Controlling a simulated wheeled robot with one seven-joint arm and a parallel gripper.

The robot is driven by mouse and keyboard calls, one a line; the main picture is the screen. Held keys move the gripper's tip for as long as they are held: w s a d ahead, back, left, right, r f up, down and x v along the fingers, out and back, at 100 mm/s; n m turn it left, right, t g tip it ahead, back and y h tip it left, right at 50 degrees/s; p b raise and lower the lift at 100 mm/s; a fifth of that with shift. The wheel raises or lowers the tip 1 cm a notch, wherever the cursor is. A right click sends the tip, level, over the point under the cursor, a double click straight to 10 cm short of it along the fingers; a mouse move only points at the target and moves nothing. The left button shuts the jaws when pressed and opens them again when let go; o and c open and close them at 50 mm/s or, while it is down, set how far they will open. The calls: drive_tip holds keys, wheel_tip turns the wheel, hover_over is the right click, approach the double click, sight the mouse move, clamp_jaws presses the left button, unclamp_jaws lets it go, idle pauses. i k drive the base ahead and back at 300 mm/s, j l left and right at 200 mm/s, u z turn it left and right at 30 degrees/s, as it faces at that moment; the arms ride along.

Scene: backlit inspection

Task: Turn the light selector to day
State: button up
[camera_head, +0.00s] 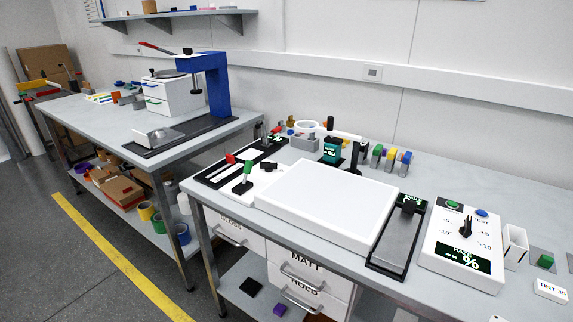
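No control here carries a readable "light" or "day" label, so I cannot tell which one is the light selector. A white box (445,255) at the right of the near bench has a black pointer knob (466,228), plus and minus numbers around it and a "RATE %" plate. A green-handled lever (246,172) stands on a small white plate left of the large white panel (325,200). A red-tipped lever (231,158) is on the black-framed board beside it. My gripper is not in view.
A black-framed grey slide (395,243) lies between the panel and the knob box. Small coloured blocks (390,158) and a teal device (333,150) stand behind the panel. A white "TINT 35" block (551,290) is at far right. A blue press (215,85) stands on the far bench.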

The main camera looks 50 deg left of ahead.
sight(269, 167)
drive_tip(key=u, duration=2.1)
drive_tip(key=i+j+z, duration=0.1)
drive_tip(key=i+j, duration=0.3)
drive_tip(key=j, duration=0.15)
drive_tip(key=i+j, duration=0.45)
drive_tip(key=j+z, duration=0.05)
drive_tip(key=j, duration=0.05)
